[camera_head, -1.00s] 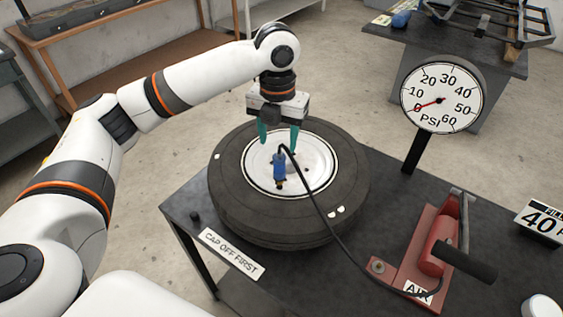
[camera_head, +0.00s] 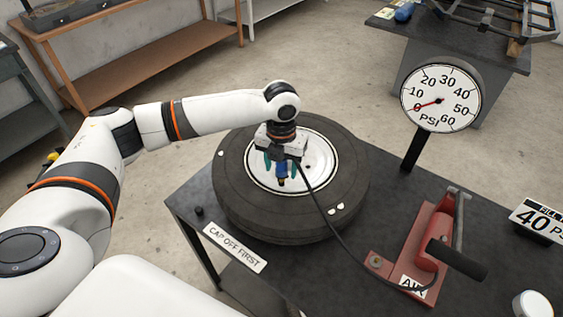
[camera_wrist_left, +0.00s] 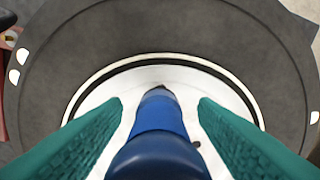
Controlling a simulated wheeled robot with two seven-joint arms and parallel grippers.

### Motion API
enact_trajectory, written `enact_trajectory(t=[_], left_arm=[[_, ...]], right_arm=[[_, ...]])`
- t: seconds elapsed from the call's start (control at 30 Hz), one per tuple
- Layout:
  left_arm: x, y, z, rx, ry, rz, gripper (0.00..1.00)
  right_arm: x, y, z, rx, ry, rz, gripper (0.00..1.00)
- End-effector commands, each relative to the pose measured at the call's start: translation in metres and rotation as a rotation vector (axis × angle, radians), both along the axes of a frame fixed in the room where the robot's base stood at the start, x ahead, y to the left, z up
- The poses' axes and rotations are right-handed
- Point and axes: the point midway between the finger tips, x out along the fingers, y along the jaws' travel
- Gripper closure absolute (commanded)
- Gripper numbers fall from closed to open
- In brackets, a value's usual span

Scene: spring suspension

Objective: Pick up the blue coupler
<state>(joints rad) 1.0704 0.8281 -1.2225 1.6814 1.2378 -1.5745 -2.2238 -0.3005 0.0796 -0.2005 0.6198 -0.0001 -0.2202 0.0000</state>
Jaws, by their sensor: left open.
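The blue coupler (camera_head: 281,170) stands over the white wheel hub, with a black hose leading from it. In the left wrist view the blue coupler (camera_wrist_left: 158,130) sits between the two green fingers. My left gripper (camera_head: 281,168) is open around the coupler, with a gap on each side; in the left wrist view its fingers (camera_wrist_left: 158,135) stand apart from it. The coupler's lower end is partly hidden in the wrist view. My right gripper is not in view.
The tire (camera_head: 235,205) lies flat on the dark table (camera_head: 330,275). The hose (camera_head: 335,222) runs to a red air pump (camera_head: 425,240) at right. A PSI gauge (camera_head: 441,97) on a post reads about zero. A "CAP OFF FIRST" sign (camera_head: 235,248) lies at the front, beside a small black cap (camera_head: 198,211).

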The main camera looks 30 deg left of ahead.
Motion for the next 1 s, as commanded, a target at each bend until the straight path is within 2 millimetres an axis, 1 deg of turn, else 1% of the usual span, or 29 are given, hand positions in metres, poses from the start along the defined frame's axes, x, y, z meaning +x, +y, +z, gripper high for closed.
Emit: enact_trajectory(t=[0.07, 0.3, 0.4, 0.57, 0.67, 0.77, 1.0], left_arm=[[0.000, 0.000, 0.000, 0.000, 0.000, 0.000, 0.46], [0.000, 0.000, 0.000, 0.000, 0.000, 0.000, 0.86], [0.000, 0.000, 0.001, -0.001, -0.001, 0.000, 1.00], [0.000, 0.000, 0.001, -0.001, -0.001, 0.000, 1.00], [0.001, -0.001, 0.005, -0.002, -0.002, 0.000, 1.00], [0.001, 0.000, 0.016, -0.001, -0.005, 0.000, 1.00], [0.002, -0.001, 0.065, -0.002, -0.006, 0.000, 1.00]], right_arm=[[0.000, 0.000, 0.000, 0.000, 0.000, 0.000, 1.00], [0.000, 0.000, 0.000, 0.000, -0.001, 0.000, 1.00], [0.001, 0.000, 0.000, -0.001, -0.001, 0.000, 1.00], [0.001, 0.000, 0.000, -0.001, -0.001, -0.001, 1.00], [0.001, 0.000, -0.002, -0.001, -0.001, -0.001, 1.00], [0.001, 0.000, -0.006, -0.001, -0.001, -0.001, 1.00], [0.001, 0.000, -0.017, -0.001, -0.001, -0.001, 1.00]])
